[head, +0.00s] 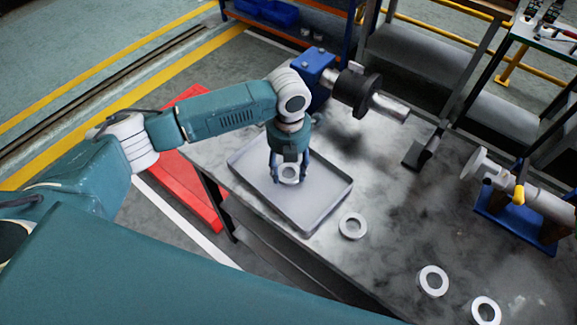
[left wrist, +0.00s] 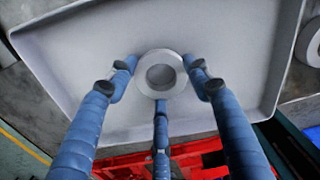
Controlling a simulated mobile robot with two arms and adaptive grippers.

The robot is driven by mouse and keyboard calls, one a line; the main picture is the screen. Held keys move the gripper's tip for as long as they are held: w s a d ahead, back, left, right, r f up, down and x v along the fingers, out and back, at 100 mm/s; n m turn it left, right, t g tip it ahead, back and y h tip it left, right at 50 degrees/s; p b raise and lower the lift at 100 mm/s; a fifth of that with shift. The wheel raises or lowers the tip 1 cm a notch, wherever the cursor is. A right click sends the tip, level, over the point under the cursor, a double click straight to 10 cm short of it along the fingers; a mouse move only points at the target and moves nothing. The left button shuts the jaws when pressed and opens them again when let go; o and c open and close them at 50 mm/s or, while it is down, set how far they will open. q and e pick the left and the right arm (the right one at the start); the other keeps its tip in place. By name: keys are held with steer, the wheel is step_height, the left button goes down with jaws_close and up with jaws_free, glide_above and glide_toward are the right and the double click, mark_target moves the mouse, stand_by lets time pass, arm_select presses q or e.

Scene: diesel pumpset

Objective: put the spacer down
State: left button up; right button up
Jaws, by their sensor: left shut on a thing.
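A white ring-shaped spacer (head: 289,174) is between the fingers of my left gripper (head: 289,177), over the grey tray (head: 322,211) on the table. In the left wrist view the spacer (left wrist: 161,57) is a pale ring with blue fingers (left wrist: 160,82) around it, and the tray (left wrist: 75,60) lies behind it. My left gripper is shut on this spacer. I cannot tell whether the spacer touches the tray floor. Three more white spacers lie on the table to the right of the tray: one near it (head: 352,226), two farther off (head: 433,281) (head: 486,311). My right gripper is not in view.
The metal table (head: 400,200) has bare room right of the tray. A blue fixture with a dark shaft part (head: 357,90) stands behind the tray. A valve-like part on a blue stand (head: 515,215) is at the right. A red pallet-like object (head: 190,170) lies left of the table.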

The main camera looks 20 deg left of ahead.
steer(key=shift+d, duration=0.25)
arm_select(q)
steer(key=o, duration=1.2)
steer(key=shift+f, duration=0.1)
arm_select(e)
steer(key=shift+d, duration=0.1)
arm_select(q)
step_height(320, 180, up, 12)
steer(key=b, duration=0.2)
steer(key=shift+r+b, duration=0.2)
steer(key=shift+b, duration=0.1)
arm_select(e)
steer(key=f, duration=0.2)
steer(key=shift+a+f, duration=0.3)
arm_select(q)
steer(key=shift+f, duration=0.1)
